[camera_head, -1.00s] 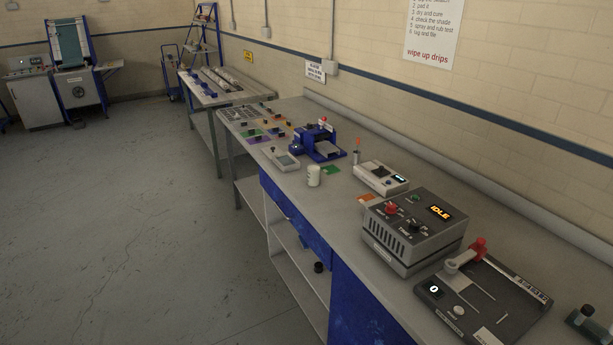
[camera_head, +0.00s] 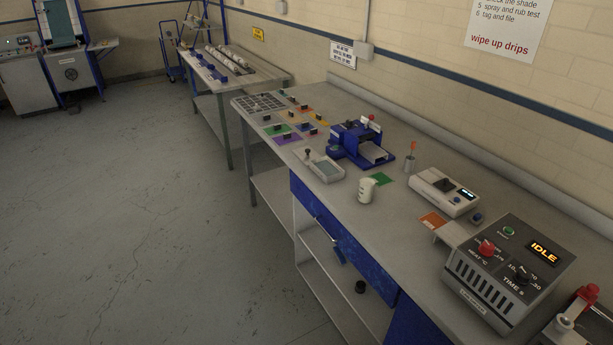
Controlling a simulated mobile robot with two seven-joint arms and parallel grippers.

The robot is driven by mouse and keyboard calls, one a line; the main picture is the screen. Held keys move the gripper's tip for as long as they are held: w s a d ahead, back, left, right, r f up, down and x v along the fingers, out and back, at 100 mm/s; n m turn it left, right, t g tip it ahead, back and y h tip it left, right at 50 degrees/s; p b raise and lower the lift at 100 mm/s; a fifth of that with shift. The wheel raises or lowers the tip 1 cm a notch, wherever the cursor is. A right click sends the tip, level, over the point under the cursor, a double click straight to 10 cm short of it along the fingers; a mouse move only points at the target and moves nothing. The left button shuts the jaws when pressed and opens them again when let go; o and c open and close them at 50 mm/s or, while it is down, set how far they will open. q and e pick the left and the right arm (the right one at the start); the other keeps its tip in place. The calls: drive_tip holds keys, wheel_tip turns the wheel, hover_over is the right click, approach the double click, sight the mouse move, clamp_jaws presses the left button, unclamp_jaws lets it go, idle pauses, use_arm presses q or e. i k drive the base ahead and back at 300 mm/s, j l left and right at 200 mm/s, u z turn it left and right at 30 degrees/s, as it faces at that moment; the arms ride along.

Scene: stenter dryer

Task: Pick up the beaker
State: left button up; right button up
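A small white beaker (camera_head: 366,190) stands upright near the front edge of the long grey workbench (camera_head: 262,145). It is in front of a green square patch (camera_head: 381,179) and to the right of a small pale tray-like device (camera_head: 322,167). Whether it holds anything is too small to tell. Neither of my grippers shows in the head view.
A blue machine (camera_head: 358,143) stands behind the beaker. To the right are a white meter (camera_head: 444,193) and a grey box reading IDLE (camera_head: 510,275). A blue drawer front (camera_head: 340,232) is below the bench edge. The floor (camera_head: 150,220) to the left is clear.

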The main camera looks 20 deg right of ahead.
sight(366, 188)
drive_tip(key=i+j, duration=0.1)
drive_tip(key=i, duration=0.4)
drive_tip(key=i+j+z, duration=0.1)
drive_tip(key=i, duration=0.4)
drive_tip(key=i+j+z, duration=0.1)
drive_tip(key=i, duration=0.4)
drive_tip(key=i+j+z, duration=0.15)
drive_tip(key=z, duration=0.25)
drive_tip(key=i+j+z, duration=0.25)
drive_tip(key=z, duration=0.15)
drive_tip(key=i+j+z, duration=0.3)
drive_tip(key=z, duration=0.15)
drive_tip(key=i+j+z, duration=0.15)
drive_tip(key=j+z, duration=0.15)
drive_tip(key=i+j+z, duration=0.15)
drive_tip(key=j+z, duration=0.15)
drive_tip(key=j, duration=0.25)
drive_tip(key=i+j+z, duration=0.1)
drive_tip(key=j+z, duration=0.2)
drive_tip(key=j, duration=0.1)
